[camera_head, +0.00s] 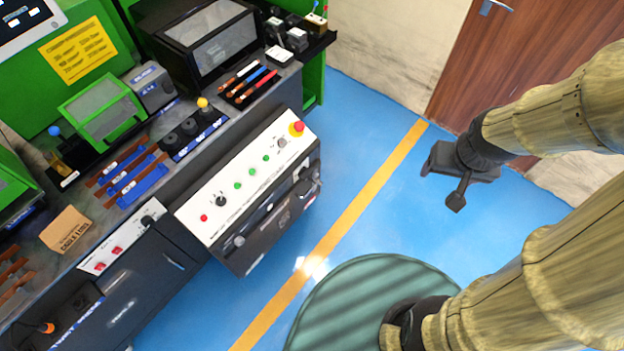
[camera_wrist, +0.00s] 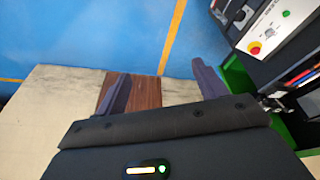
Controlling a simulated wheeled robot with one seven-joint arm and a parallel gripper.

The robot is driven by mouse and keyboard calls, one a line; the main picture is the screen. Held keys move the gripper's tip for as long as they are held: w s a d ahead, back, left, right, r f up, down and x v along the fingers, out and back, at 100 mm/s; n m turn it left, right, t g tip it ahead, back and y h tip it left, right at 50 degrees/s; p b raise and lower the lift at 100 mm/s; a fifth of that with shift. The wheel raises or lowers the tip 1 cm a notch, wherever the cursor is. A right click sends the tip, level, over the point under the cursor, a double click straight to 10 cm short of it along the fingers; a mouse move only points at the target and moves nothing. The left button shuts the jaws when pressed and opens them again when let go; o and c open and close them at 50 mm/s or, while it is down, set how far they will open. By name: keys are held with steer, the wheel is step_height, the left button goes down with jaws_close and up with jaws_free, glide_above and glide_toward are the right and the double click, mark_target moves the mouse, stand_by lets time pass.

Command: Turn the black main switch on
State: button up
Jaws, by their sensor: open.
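The black main switch appears to be the black rotary knob (camera_head: 221,201) on the sloped white control panel (camera_head: 232,204), between a red lamp and a row of green buttons. Its exact setting is too small to tell. My gripper (camera_head: 447,182) is open and empty, in the air above the blue floor, well to the right of the panel and not touching it. Both fingers of my gripper (camera_wrist: 162,82) are spread apart in the wrist view. There, only the panel's end with the red emergency stop (camera_wrist: 255,47) and a green button shows at the top right; the black knob is out of view.
The panel also carries a red emergency stop (camera_head: 297,127) on a yellow base. Left are a bench with black knobs (camera_head: 190,127), blue trays (camera_head: 135,178) and a cardboard box (camera_head: 66,230). A wooden door (camera_head: 465,60) stands behind. Floor between gripper and panel is clear.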

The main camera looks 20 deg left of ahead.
mark_target(309, 176)
steer(key=w+a+f+n+t+y+b, duration=0.1)
steer(key=w+a+f+n+t+b, duration=0.1)
steer(key=w+f+b, duration=0.45)
steer(key=w+a+f+n+t+y+b, duration=0.1)
steer(key=w+f+n+y+b, duration=0.2)
steer(key=f+b, duration=0.6)
steer(key=w+a+f+n+t+b, duration=0.2)
steer(key=w+f+b, duration=0.3)
steer(key=f, duration=0.5)
steer(key=s+a+f+n+y+b, duration=0.1)
steer(key=a+f+n+y+b, duration=0.1)
steer(key=a+f+y+b, duration=0.2)
steer(key=s+a+f+n+g+y+b, duration=0.1)
steer(key=a+f+y+b, duration=0.3)
steer(key=f+b, duration=0.6)
steer(key=s+a+f+n+y+b, duration=0.1)
steer(key=a+f+n+y+b, duration=0.2)
steer(key=f+b, duration=0.4)
step_height(309, 176, down, 3)
steer(key=shift+a+r+y, duration=0.1)
steer(key=shift+a+y, duration=0.55)
steer(key=shift+y, duration=0.25)
steer(key=shift+w+a, duration=0.1)
steer(key=b+x, duration=0.5)
steer(key=x, duration=1.2)
steer(key=shift+a, duration=0.2)
steer(key=shift+c, duration=0.4)
